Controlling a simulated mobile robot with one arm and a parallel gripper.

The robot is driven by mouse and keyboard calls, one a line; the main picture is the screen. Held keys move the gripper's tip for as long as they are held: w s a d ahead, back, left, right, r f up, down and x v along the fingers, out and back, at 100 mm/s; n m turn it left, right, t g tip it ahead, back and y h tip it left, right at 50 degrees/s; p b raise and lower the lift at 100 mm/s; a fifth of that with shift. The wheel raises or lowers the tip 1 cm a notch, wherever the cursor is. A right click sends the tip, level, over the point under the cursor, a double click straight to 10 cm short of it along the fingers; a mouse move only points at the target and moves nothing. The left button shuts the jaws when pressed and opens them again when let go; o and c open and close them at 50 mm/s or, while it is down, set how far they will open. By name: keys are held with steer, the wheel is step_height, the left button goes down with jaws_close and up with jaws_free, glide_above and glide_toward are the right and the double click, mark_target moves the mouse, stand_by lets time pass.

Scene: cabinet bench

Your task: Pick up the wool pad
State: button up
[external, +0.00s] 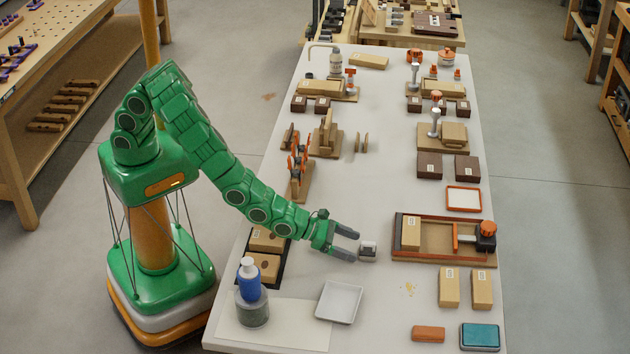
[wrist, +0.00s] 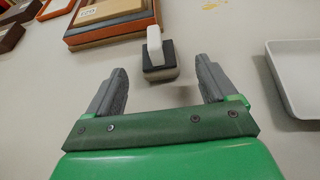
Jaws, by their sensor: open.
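The wool pad (external: 368,252), as I take it, is a small dark-grey block with a pale underside and a white grip on top. It stands on the light bench (external: 390,300) just beyond my fingertips. In the wrist view the pad (wrist: 160,73) lies ahead, between the lines of the two fingers and a little beyond their tips. My gripper (external: 354,246) is open and empty, low over the bench. Both fingers show in the wrist view (wrist: 161,82), apart from the pad, with bare bench between them.
A wooden tray with an orange clamp (external: 430,258) lies right of the pad. A white shallow dish (external: 339,302) stands in front. An orange block (external: 428,333) and teal pad (external: 480,336) lie front right.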

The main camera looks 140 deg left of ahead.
mark_target(361, 249)
steer(key=shift+x, duration=2.4)
steer(key=shift+s, duration=0.1)
steer(key=c, duration=1)
steer(key=shift+c, duration=0.2)
